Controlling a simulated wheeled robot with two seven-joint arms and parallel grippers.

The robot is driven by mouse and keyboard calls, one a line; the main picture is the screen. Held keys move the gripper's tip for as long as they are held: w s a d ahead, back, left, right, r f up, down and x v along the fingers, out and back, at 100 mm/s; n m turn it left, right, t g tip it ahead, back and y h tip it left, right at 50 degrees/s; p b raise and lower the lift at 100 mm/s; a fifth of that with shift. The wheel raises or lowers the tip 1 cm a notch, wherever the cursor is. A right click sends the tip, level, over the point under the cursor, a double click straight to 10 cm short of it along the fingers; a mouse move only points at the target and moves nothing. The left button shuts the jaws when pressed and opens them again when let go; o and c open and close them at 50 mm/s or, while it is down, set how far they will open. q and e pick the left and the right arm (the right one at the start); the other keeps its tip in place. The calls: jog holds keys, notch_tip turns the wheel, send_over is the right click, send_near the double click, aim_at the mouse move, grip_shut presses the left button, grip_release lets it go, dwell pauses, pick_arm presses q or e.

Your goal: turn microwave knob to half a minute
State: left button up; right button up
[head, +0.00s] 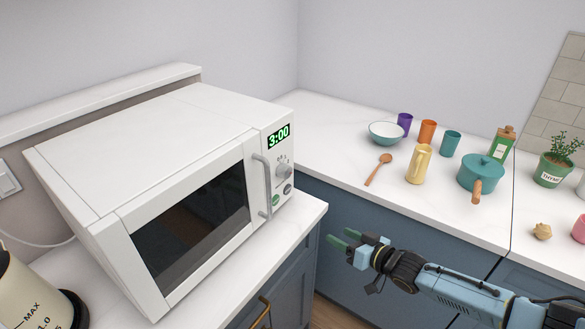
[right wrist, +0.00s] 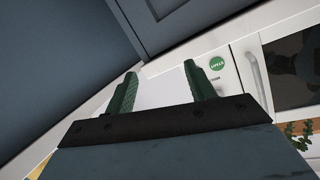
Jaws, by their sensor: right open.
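The white microwave (head: 130,145) stands on the counter at the left in the head view, its door closed. Its display (head: 278,137) reads 3:00. The round knob (head: 283,170) is on the front panel below the display, right of the door handle (head: 259,182). My right gripper (head: 344,238) is open and empty, in front of and to the lower right of the knob, apart from the microwave. In the right wrist view the open fingers (right wrist: 160,75) show with the green button (right wrist: 217,63) and door handle (right wrist: 258,75) beyond them. I cannot make out the knob there. My left gripper is out of view.
A kettle (head: 28,298) stands at lower left. The space before the panel looks clear.

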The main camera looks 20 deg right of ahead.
aim_at(289, 172)
notch_tip(289, 172, up, 16)
jog(key=a+y, duration=0.3)
jog(key=y, duration=0.2)
jog(key=x, duration=1.3)
jog(key=shift+w+d+p, duration=0.2)
jog(key=shift+w+p, duration=0.1)
jog(key=shift+p, duration=0.1)
jog(key=c, duration=1)
